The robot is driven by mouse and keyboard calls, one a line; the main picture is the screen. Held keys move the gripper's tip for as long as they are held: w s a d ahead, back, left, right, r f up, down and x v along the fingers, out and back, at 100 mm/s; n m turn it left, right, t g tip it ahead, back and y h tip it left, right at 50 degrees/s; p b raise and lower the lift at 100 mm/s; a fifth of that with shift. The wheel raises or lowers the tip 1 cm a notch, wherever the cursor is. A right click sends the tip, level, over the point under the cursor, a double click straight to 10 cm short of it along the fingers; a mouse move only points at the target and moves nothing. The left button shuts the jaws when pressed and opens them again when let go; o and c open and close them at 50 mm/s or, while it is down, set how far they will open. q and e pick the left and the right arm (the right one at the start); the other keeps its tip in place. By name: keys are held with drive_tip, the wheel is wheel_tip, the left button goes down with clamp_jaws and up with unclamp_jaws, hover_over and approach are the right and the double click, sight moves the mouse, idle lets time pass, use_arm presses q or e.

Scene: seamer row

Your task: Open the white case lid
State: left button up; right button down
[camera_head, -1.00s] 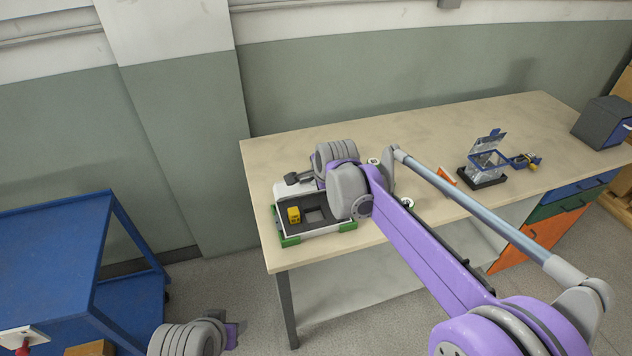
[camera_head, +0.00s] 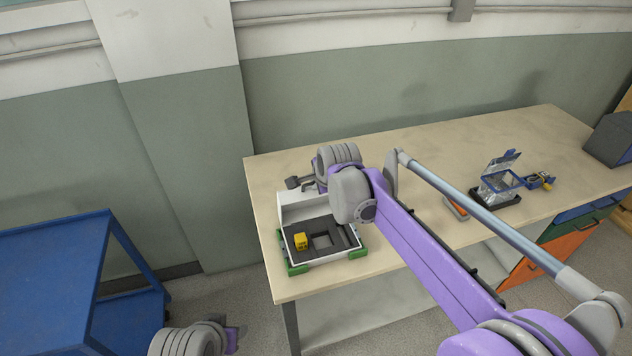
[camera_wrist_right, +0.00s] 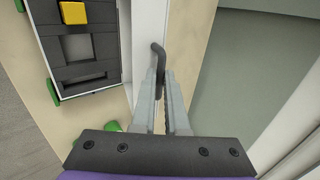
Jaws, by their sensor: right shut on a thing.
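The white case (camera_head: 340,258) sits on the left end of the workbench, its dark insert holding a yellow block (camera_head: 301,241). Its white lid (camera_head: 300,207) stands raised along the back edge, showing its inner face. My right gripper (camera_head: 303,183) is at the lid's top edge, with my arm hiding the lid's right part. In the right wrist view my right gripper (camera_wrist_right: 163,80) is shut on a dark bent handle (camera_wrist_right: 158,58) beside the white lid (camera_wrist_right: 148,35). The open case (camera_wrist_right: 80,55) lies left of the fingers.
Green corner blocks (camera_head: 297,269) sit around the case on the workbench (camera_head: 440,150). A clear blue-framed box (camera_head: 500,180) stands farther right, with its lid up. A dark blue box (camera_head: 612,140) is at the right end. A blue cart (camera_head: 45,265) stands at left.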

drive_tip(key=c, duration=0.9)
unclamp_jaws()
drive_tip(key=v, duration=1.1)
